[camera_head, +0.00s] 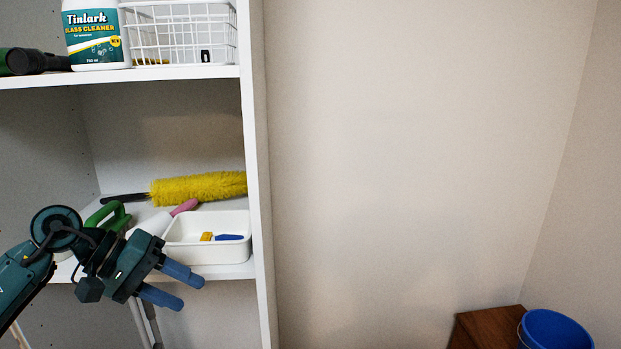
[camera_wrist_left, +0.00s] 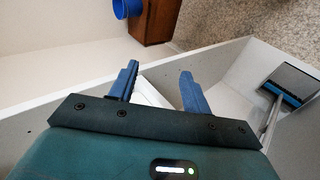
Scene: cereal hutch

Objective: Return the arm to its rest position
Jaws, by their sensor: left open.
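My left gripper (camera_head: 176,283) is in front of the white shelf unit (camera_head: 257,150), at the height of the lower shelf's front edge. Its two blue fingers are apart and nothing is seen between them. In the left wrist view the same gripper (camera_wrist_left: 158,88) shows both fingers spread, with a white panel edge behind the gap. My left arm comes in from the left edge of the head view. My right gripper is in neither view.
A white tray (camera_head: 207,258), a yellow duster (camera_head: 200,188) and a green-handled item (camera_head: 112,214) lie on the lower shelf. Glass cleaner (camera_head: 95,38) and a wire basket (camera_head: 180,38) stand above. A blue bucket (camera_head: 553,330) is by a brown cabinet (camera_head: 487,326). A dustpan (camera_wrist_left: 290,84) shows in the wrist view.

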